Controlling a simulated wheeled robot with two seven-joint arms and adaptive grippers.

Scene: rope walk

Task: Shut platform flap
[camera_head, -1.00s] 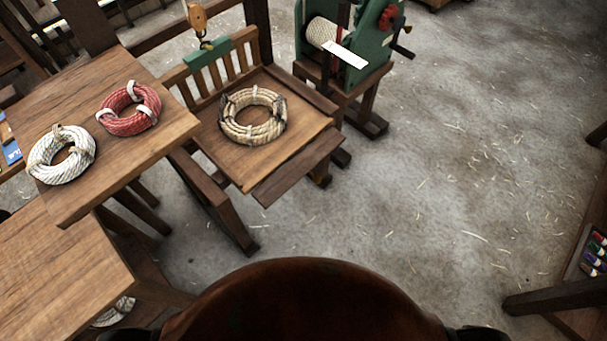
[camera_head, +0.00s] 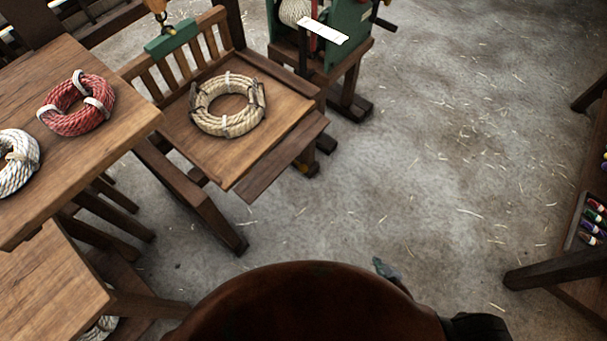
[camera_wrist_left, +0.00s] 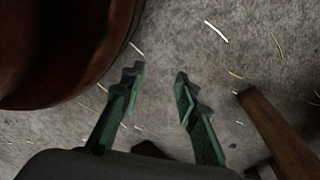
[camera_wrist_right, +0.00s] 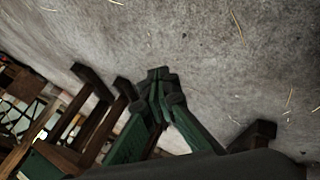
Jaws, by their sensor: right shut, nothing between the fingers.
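The wooden platform (camera_head: 178,133) stands left of centre in the head view, with a beige rope coil (camera_head: 228,104) lying on it. Its flap appears to be the darker board (camera_head: 281,158) along the near right edge; it sticks outward, not upright. My right gripper's tip (camera_head: 384,268) just shows past my brown body at the bottom, well apart from the flap. In the right wrist view that gripper (camera_wrist_right: 161,76) is shut and empty. My left gripper (camera_wrist_left: 159,74) shows in the left wrist view, open and empty above the floor; the head view does not show it.
A table (camera_head: 130,110) at left holds a red coil (camera_head: 75,103) and a white coil (camera_head: 17,165). A green machine (camera_head: 347,35) on a wooden stand is behind the platform. A green-ended hook block (camera_head: 171,38) hangs by the slatted back. Floor (camera_head: 430,170) is clear at centre right.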

